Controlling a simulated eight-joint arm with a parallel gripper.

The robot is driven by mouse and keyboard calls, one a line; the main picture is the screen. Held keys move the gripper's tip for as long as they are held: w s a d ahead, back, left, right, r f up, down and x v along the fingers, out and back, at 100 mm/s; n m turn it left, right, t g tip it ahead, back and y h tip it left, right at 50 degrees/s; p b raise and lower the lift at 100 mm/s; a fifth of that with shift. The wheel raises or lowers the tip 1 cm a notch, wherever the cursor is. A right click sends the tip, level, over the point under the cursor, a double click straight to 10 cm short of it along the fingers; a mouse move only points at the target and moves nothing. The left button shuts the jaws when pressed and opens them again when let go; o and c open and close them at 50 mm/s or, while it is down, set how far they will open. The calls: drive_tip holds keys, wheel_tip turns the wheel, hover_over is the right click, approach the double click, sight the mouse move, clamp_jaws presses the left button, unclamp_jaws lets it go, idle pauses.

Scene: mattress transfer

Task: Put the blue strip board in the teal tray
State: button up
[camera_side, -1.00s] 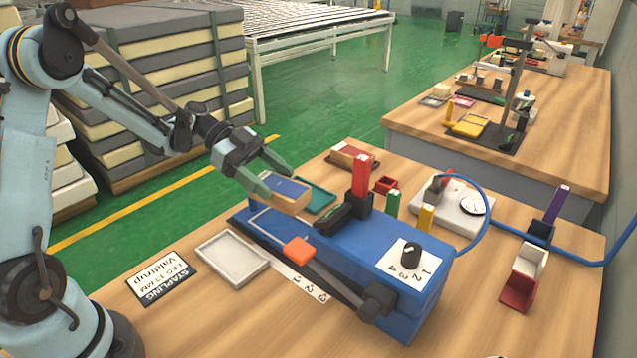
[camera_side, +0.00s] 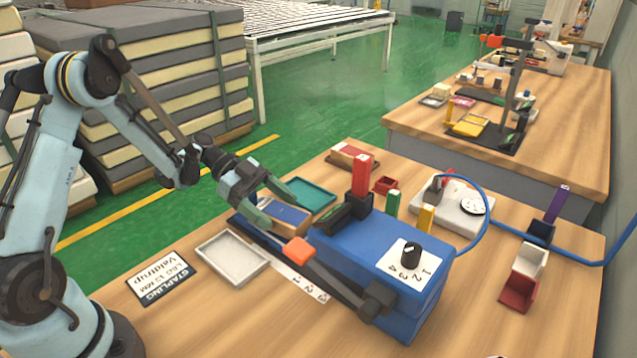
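The blue strip board (camera_side: 289,214), a wooden block with a blue top, is between the fingers of my gripper (camera_side: 279,210). My gripper is shut on it, and the fingers hide parts of its sides. The board is over the left end of the blue stapling machine; I cannot tell whether it touches the bed. The teal tray (camera_side: 318,204) lies on the table just behind the board, and its visible floor looks empty.
The blue machine (camera_side: 350,245) carries a black lever with an orange pad (camera_side: 298,250) and a red upright (camera_side: 361,176). An empty pale tray (camera_side: 216,271) lies in front. A brown and red block (camera_side: 352,156) and a small red bin (camera_side: 386,185) lie behind.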

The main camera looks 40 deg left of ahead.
drive_tip(key=shift+o, duration=0.6)
drive_tip(key=shift+r, duration=0.1)
